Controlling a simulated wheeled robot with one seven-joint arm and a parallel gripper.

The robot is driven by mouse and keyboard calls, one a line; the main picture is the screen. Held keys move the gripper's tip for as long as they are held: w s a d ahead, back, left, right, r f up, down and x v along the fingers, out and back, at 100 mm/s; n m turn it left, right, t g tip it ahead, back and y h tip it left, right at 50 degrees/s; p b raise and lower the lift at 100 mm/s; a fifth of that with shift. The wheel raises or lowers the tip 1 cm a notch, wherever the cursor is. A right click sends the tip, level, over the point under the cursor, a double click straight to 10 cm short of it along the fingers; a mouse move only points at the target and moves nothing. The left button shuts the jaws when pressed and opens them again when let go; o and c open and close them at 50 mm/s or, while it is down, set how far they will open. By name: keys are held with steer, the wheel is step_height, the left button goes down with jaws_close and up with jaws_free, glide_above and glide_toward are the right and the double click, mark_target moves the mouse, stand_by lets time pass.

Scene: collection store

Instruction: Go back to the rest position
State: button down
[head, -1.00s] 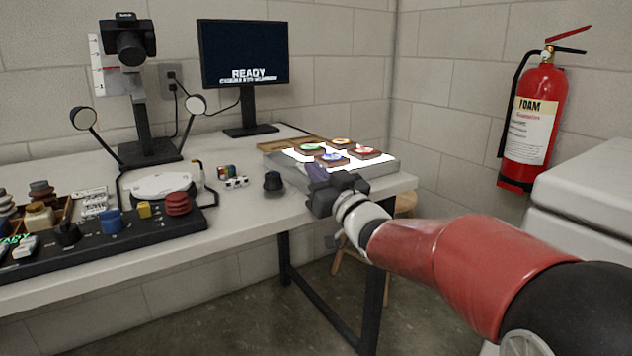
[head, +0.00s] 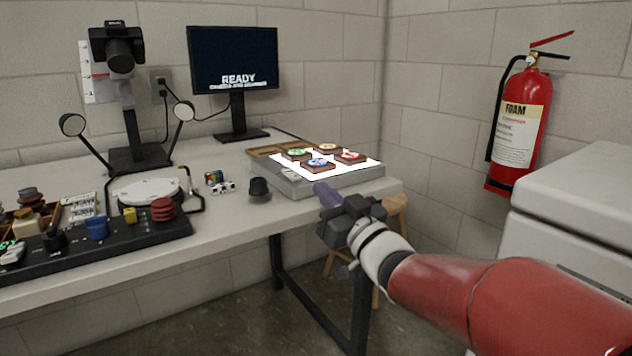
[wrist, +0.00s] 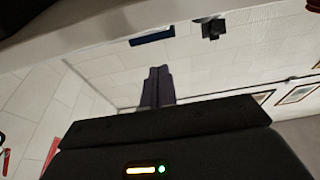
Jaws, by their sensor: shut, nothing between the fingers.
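My gripper (head: 326,194) is shut and empty. In the head view it hangs in the air at the front right edge of the table, in front of the light box (head: 330,181). In the wrist view its closed fingers (wrist: 157,88) stand together with nothing between them. My red and white arm reaches in from the lower right of the head view.
The lit box bears several coloured round pieces on dark square bases. The white table (head: 225,223) also holds a monitor (head: 232,60), a camera stand (head: 137,157), a dark cup (head: 259,190) and a black tray (head: 130,232). A fire extinguisher (head: 517,125) and white cabinet (head: 570,190) are at right.

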steer(key=shift+s+d+f, duration=0.15)
steer(key=shift+s, duration=0.05)
